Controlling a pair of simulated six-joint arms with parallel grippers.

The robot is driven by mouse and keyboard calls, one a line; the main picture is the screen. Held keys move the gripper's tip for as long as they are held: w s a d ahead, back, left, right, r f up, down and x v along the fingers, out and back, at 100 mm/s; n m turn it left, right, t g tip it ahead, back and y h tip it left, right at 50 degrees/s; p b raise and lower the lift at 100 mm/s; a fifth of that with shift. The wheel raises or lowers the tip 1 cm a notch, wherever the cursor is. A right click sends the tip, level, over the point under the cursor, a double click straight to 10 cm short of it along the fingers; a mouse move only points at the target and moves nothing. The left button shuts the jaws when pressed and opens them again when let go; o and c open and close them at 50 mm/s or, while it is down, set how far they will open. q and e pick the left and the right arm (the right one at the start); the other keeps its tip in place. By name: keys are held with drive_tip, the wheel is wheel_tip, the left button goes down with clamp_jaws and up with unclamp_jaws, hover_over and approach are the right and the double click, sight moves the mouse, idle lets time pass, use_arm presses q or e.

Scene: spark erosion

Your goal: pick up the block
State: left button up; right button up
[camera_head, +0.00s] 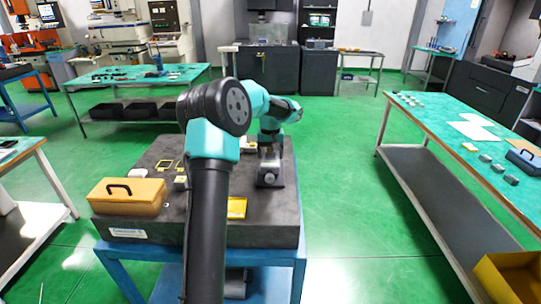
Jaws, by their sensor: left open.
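My left arm reaches up and over the dark stone-like plate (120,222). My left gripper (269,152) points down at the plate's right back part and is open, though its fingers are small and hard to make out. A grey metal block-like piece (270,178) with a darker round mark stands on the plate directly under the gripper. I cannot tell whether the fingers touch it. Small pale pieces, one near the middle (181,183), also lie on the plate. My forearm hides part of the plate. My right gripper is out of view.
An orange box (128,205) with a black handle stands on the plate's left. A yellow flat piece (237,207) lies near its front. A long green-topped bench (450,136) stands at the right, with a yellow bin (508,276) below right. Green floor is clear between.

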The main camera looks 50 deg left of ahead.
sight(270, 150)
use_arm(q)
drive_tip(key=shift+c, duration=0.4)
drive_tip(key=c, duration=1.1)
drive_tip(key=shift+r, duration=1.85)
drive_tip(key=s+d+r, duration=0.1)
drive_tip(key=s+d, duration=0.9)
drive_tip(key=d, duration=0.2)
drive_tip(key=shift+s+r, duration=0.15)
drive_tip(key=shift+s, duration=0.15)
